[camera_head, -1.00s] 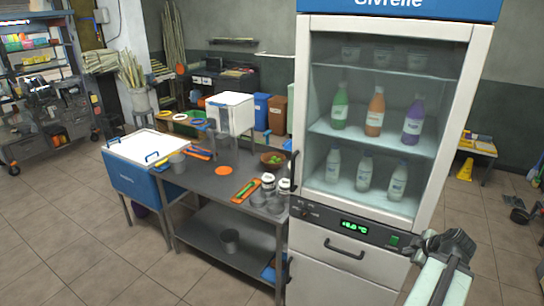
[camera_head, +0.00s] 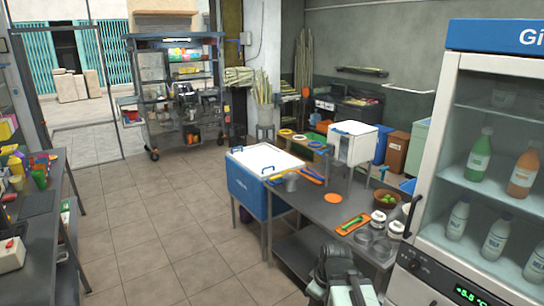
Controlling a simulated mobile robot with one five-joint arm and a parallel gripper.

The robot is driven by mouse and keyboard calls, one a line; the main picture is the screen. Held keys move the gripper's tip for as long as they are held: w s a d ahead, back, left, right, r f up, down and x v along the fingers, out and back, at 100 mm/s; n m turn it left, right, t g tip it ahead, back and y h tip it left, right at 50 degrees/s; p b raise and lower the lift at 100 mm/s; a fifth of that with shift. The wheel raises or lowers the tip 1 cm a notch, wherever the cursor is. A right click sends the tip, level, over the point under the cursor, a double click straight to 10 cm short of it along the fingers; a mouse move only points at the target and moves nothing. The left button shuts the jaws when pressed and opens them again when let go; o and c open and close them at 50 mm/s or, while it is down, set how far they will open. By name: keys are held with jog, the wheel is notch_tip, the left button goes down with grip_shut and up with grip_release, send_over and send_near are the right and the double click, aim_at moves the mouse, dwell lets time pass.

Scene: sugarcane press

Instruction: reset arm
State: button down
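My arm shows at the bottom of the head view, with its dark end, where my gripper (camera_head: 335,268) seems to be, and a pale link below it. It stands in front of the near edge of the grey metal table (camera_head: 318,207). I cannot make out the fingers, so I cannot tell whether they are open or shut. No held thing is visible.
The glass-door fridge (camera_head: 450,110) with bottles stands close at the right. A blue cooler box (camera_head: 247,190) is left of the metal table. A cluttered dark table (camera_head: 40,203) lines the left edge. Tiled floor (camera_head: 165,225) is clear between them.

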jog(key=s+d+m, duration=0.1)
jog(key=m, duration=0.2)
jog(key=s+d+m+g+h, duration=0.1)
jog(key=m, duration=0.2)
jog(key=s+m, duration=0.1)
jog(key=m, duration=0.2)
jog(key=shift+s+d+f+m+g+h, duration=0.25)
jog(key=shift+d+m+g+h, duration=0.05)
jog(key=shift+d+m+g, duration=0.1)
